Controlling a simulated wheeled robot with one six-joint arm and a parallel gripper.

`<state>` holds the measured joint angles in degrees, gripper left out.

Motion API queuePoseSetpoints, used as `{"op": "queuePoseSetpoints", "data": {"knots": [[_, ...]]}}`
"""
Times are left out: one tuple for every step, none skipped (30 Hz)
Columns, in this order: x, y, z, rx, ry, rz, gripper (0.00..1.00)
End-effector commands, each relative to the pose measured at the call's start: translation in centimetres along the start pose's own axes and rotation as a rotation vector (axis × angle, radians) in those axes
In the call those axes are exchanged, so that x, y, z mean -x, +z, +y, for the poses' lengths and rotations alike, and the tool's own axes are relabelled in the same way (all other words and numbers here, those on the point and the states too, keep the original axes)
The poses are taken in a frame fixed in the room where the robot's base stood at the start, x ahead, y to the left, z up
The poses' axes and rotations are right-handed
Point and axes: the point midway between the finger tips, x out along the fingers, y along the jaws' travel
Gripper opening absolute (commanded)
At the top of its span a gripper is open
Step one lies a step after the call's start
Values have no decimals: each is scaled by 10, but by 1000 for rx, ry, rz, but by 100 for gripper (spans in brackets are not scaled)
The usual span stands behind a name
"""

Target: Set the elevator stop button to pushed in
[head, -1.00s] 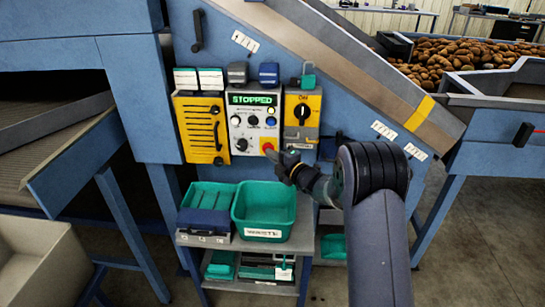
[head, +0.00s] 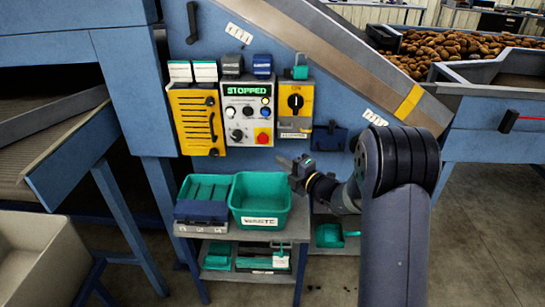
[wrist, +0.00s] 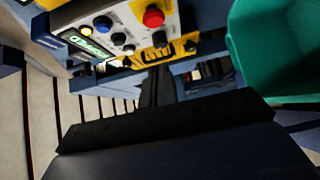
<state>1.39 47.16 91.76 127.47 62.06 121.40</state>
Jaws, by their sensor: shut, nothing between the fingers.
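The red stop button (head: 263,137) sits on a yellow patch at the lower right of the white control panel (head: 240,113). In the wrist view the red button (wrist: 153,17) is near the top, with nothing over it. I cannot tell from its face how far in it is. The panel's display (head: 250,100) reads STOPPED. My gripper (head: 283,162) is shut and empty, below and right of the button and apart from it. Its dark fingers also show in the wrist view (wrist: 159,72).
A yellow slotted cover (head: 198,119) is left of the panel, and a yellow rotary switch box (head: 295,104) is right of it. An inclined conveyor (head: 350,62) rises above.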

Motion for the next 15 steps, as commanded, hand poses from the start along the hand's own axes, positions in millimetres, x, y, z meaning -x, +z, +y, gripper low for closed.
{"op": "queuePoseSetpoints", "data": {"knots": [[8,1,0,-1,-1,-3,0],[12,1,-1,-1,-1,-3,0],[16,1,0,-1,0,-2,0],[18,0,0,0,0,-1,0],[20,0,0,0,0,-1,0],[22,0,0,0,-1,-1,0],[24,0,0,0,-1,-1,0],[24,0,0,0,-1,-1,0],[25,0,0,0,-1,0,0],[25,0,0,0,-1,0,0],[25,0,0,0,-1,0,0],[25,0,0,0,-1,0,0],[25,0,0,0,-1,0,0],[25,0,0,0,-1,0,0],[25,0,0,0,-1,0,0]]}}
